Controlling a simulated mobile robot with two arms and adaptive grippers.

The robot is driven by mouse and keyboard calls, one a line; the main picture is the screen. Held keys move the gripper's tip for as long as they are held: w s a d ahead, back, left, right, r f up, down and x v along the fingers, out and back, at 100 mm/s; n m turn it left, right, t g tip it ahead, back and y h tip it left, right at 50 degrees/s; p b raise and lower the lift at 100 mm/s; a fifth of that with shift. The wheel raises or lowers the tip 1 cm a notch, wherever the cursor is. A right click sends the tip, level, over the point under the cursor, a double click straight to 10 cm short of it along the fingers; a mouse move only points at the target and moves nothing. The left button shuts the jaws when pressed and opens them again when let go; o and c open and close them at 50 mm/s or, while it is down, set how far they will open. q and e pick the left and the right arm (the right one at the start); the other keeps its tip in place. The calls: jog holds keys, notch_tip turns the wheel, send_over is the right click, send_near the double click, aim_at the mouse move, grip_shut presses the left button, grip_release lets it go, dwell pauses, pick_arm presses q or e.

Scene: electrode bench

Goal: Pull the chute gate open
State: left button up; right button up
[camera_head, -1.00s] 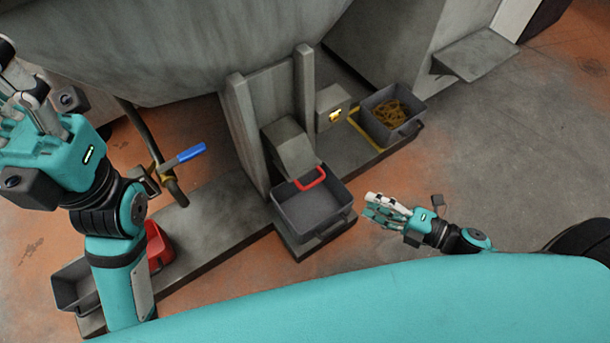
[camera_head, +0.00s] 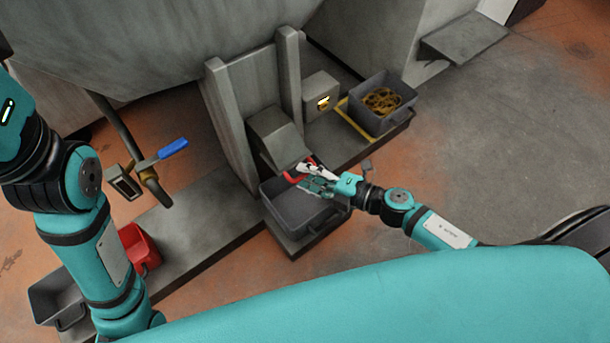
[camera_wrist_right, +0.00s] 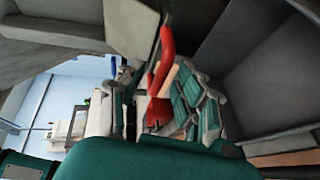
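The chute gate's red handle (camera_head: 292,175) is a U-shaped bar at the lower lip of the grey chute (camera_head: 274,136), just above a grey bin (camera_head: 290,209). My right gripper (camera_head: 312,176) is at this handle in the head view and hides part of it. In the right wrist view the red handle (camera_wrist_right: 160,62) runs between the two sets of fingers (camera_wrist_right: 156,100), which stand apart on either side of it. I cannot tell whether they touch it. My left arm is raised at the left, with its fingers outside the picture.
A blue-handled valve (camera_head: 173,149) on a pipe is left of the chute. A small box with a yellow-lit part (camera_head: 320,97) and a bin of brass-coloured rings (camera_head: 383,100) are to the right. A red bin (camera_head: 138,250) and a grey bin (camera_head: 52,298) stand lower left.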

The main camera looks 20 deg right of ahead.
jog(key=shift+w+a+f, duration=0.1)
jog(key=shift+w+a, duration=0.25)
jog(key=shift+w, duration=0.05)
grip_shut()
dwell(0.4)
